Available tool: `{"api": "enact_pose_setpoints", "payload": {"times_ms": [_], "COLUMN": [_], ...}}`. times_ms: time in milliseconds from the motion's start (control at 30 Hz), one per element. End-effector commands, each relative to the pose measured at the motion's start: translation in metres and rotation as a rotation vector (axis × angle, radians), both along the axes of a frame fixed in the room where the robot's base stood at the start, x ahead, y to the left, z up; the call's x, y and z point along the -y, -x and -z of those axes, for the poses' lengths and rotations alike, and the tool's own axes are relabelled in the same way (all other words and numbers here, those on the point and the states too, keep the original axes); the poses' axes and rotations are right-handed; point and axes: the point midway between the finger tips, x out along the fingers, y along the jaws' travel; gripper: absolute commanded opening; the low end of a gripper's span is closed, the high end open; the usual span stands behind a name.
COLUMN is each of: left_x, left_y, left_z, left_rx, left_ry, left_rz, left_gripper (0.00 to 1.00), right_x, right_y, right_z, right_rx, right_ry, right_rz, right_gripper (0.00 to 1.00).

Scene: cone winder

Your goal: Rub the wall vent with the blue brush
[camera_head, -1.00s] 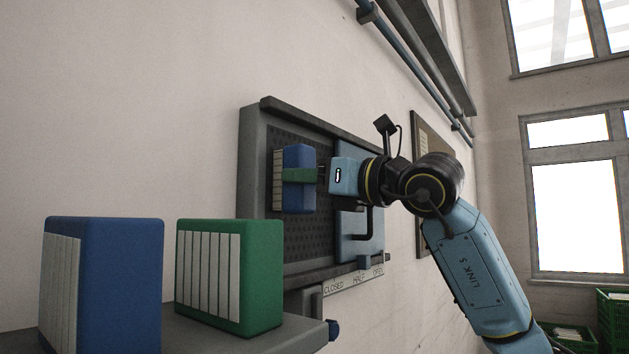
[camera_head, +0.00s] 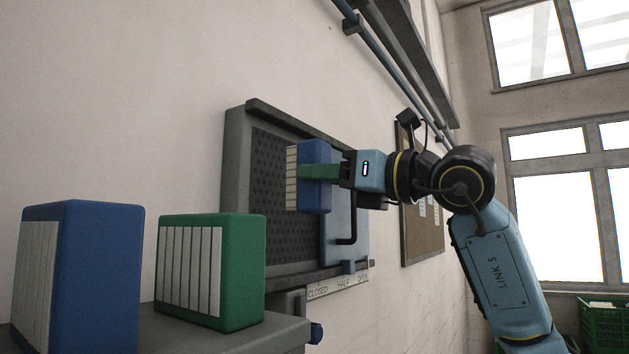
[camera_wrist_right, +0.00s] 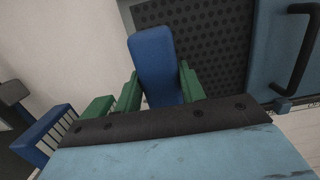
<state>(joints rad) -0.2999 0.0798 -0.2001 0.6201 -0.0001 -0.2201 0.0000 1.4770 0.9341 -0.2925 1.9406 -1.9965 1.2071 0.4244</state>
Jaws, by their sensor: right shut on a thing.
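The wall vent (camera_head: 268,205) is a dark perforated panel in a grey frame, with a light blue sliding cover (camera_head: 345,225) over its right part. My right gripper (camera_head: 322,172), with green fingers, is shut on a blue brush (camera_head: 314,200). The brush's pale bristles face left, toward the vent, and it appears in front of the panel with a gap I cannot measure. In the right wrist view the blue brush (camera_wrist_right: 155,62) sits between both green fingers; its bristles are hidden there. My left gripper is not in view.
A second blue brush (camera_head: 105,270) and a green brush (camera_head: 240,270) stand on a grey shelf (camera_head: 265,335) at the lower left. A label strip (camera_head: 338,284) reads CLOSED, HALF, OPEN. A pipe (camera_head: 385,65) and noticeboard (camera_head: 425,225) are on the wall.

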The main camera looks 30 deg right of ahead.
Motion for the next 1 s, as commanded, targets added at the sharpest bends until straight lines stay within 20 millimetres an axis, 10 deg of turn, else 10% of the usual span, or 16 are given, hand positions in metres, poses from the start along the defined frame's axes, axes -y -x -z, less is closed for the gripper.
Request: {"api": "enact_pose_setpoints", "payload": {"times_ms": [1000], "left_x": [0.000], "left_y": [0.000], "left_z": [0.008], "left_rx": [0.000], "left_ry": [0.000], "left_rz": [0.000], "left_gripper": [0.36], "right_x": [0.011], "right_y": [0.028], "right_z": [0.000], "right_rx": [0.001], "right_ry": [0.000], "right_rz": [0.000], "right_gripper": [0.22]}}
